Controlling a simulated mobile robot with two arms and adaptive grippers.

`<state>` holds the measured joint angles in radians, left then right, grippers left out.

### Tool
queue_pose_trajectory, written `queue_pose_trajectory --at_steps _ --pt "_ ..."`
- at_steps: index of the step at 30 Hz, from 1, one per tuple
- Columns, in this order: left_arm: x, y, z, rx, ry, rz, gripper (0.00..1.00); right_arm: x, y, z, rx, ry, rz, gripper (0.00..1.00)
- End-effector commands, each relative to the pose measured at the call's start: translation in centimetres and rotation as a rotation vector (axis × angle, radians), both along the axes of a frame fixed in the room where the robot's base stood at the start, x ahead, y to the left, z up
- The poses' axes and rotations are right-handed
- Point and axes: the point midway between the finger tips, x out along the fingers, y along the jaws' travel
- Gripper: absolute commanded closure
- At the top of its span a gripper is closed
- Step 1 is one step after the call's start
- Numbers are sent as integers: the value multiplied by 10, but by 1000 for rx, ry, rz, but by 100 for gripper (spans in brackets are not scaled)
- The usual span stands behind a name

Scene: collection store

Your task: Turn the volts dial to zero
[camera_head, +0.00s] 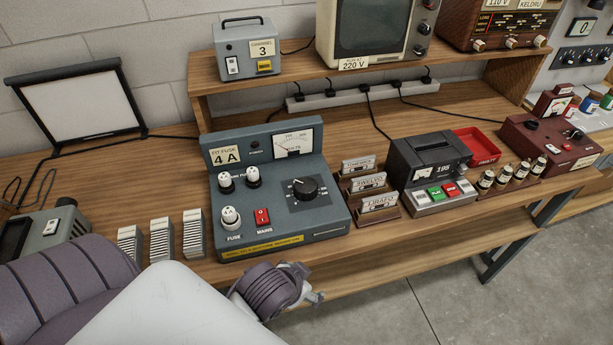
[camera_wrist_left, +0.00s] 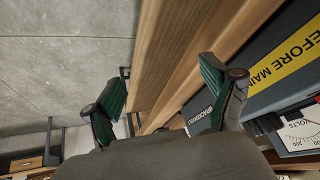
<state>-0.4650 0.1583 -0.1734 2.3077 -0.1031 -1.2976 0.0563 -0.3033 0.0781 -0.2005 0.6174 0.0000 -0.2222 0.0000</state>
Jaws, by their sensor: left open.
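The volts dial (camera_head: 304,188) is a round black knob on a dark plate, on the sloped front of the blue-grey power unit (camera_head: 232,184). Its light pointer mark seems to face the upper left. The volts meter (camera_head: 293,142) is on the unit's raised back panel; its needle reading is too small to tell. Part of the meter (camera_wrist_left: 300,133) also shows in the left wrist view. My left gripper (camera_wrist_left: 161,78) is open and empty, its green-padded fingers apart. In the head view it is in front of the unit's lower edge, apart from the dial. My right gripper is not in view.
Labelled cassettes (camera_head: 368,182) stand close right of the unit, beside a dark tape device (camera_head: 430,160). White-striped blocks (camera_head: 161,240) stand to its left. Free floor (camera_head: 420,300) lies in front.

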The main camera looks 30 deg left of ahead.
Motion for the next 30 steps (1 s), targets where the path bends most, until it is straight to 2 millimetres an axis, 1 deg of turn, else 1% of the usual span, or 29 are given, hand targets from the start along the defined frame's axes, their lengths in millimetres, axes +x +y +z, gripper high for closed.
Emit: queue_pose_trajectory --at_steps 1,2,3,5,6,8,9,11,12,14,15,17,18,20,21,22,23,24,26,27,28,29,30 --pt "8 0 27 5 -51 0 15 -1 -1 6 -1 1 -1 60" --pt "15 1 39 12 -88 0 15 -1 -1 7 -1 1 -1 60" --pt "27 1 53 22 -149 -2 15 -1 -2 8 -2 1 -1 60" --pt "50 1 73 40 -253 -10 15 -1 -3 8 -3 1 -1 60" --pt "66 -1 87 53 -327 -19 15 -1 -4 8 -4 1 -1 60" --pt "89 -4 107 70 -439 -38 15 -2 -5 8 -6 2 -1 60" --pt "103 -7 121 81 -514 -53 15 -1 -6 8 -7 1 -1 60" --pt "124 -13 143 97 -630 -86 15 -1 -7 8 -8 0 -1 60" --pt "137 -19 160 107 -711 -110 15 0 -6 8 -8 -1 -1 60" --pt "154 -29 187 125 -840 -160 15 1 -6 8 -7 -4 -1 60" --pt "165 -38 207 137 -930 -201 15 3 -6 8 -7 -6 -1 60" --pt "178 -56 240 157 -1081 -285 15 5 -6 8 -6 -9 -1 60" --pt "184 -71 263 172 -1188 -357 15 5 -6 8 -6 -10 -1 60" --pt "188 -99 298 196 -1357 -501 15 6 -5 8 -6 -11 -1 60" --pt "186 -121 317 215 -1464 -624 15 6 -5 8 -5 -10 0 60" --pt "182 -138 328 230 -1537 -727 15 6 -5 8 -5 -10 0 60" --pt "177 -154 336 247 -1600 -840 15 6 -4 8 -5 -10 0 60" --pt "169 -175 340 271 -1664 -1000 15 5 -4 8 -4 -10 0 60" --pt "157 -199 334 311 -1712 -1259 15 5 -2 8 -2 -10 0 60" --pt "150 -210 323 343 -1710 -1441 15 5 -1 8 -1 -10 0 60" --pt "146 -214 312 369 -1689 -1580 15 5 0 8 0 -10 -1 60" --pt "143 -215 298 398 -1649 -1718 15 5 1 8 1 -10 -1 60" --pt "143 -210 279 438 -1565 -1900 15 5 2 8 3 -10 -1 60"
